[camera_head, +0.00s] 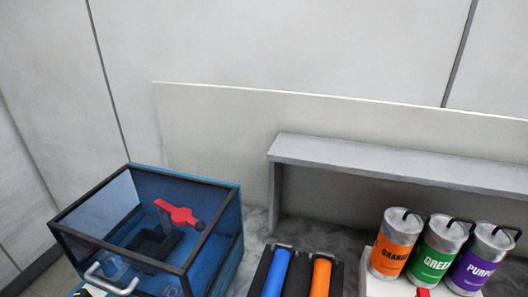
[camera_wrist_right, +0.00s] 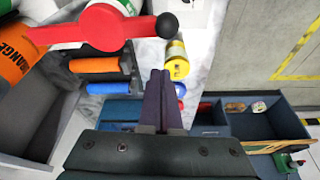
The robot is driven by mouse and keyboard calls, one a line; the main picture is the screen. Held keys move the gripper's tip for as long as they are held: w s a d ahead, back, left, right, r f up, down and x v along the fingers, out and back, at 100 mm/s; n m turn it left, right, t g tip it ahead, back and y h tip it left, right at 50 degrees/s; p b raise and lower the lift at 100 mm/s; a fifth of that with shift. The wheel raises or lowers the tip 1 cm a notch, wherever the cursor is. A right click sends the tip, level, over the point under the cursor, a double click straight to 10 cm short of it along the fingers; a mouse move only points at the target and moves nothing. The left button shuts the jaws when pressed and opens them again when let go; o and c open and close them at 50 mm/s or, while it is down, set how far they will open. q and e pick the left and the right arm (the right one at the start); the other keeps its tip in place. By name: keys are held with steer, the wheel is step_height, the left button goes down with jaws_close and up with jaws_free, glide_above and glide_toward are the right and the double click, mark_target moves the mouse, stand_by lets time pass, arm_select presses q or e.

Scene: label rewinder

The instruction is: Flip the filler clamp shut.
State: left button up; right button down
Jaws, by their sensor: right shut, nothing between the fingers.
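A small red tip (camera_head: 422,292) shows at the bottom edge of the head view, below the cans. Another red handle (camera_head: 178,214) is inside the blue glazed box. I cannot tell for certain which is the filler clamp's. My right gripper (camera_wrist_right: 163,82) is shut and empty, below and right of the round end in the wrist picture; contact cannot be told. My left gripper is not in view.
Orange (camera_head: 393,248), green (camera_head: 437,250) and purple (camera_head: 482,258) cans stand at the right under a grey shelf (camera_head: 400,165). A black rack holds a blue roller (camera_head: 277,273) and an orange roller (camera_head: 320,278). The blue box (camera_head: 228,245) has a handle (camera_head: 110,282). A yellow bottle (camera_wrist_right: 177,62) lies beyond my fingers.

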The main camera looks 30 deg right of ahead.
steer(key=p+v, duration=0.1)
steer(key=v, duration=0.4)
steer(key=shift+r, duration=0.35)
steer(key=shift+a, duration=0.15)
